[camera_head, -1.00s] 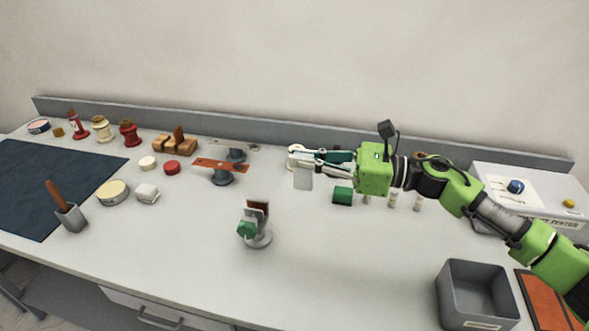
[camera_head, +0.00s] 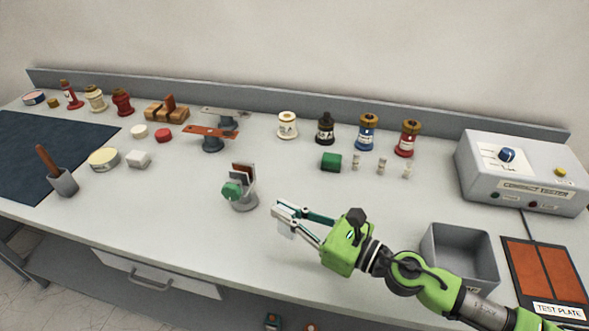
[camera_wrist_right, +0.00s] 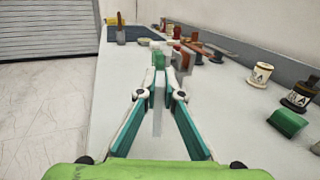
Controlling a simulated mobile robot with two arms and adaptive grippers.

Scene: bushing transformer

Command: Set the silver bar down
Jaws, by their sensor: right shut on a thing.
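My right gripper (camera_head: 281,214) is shut on the silver bar (camera_head: 284,230), a pale flat plate that hangs down from the fingertips over the front middle of the bench. It is partly hidden by the fingers. In the right wrist view the bar (camera_wrist_right: 158,122) stands upright between the teal fingers (camera_wrist_right: 159,96). I cannot tell whether its lower end touches the bench. The gripper is just right of a small grey stand (camera_head: 243,202) with a green knob and upright plates. My left gripper is not in view.
A grey bin (camera_head: 461,255), a test plate (camera_head: 544,270) and a contact tester (camera_head: 525,172) are at the right. Several bushings line the back, with a green block (camera_head: 331,161) before them. Two bar stands (camera_head: 213,142) are behind left. The bench's front edge is close to the gripper.

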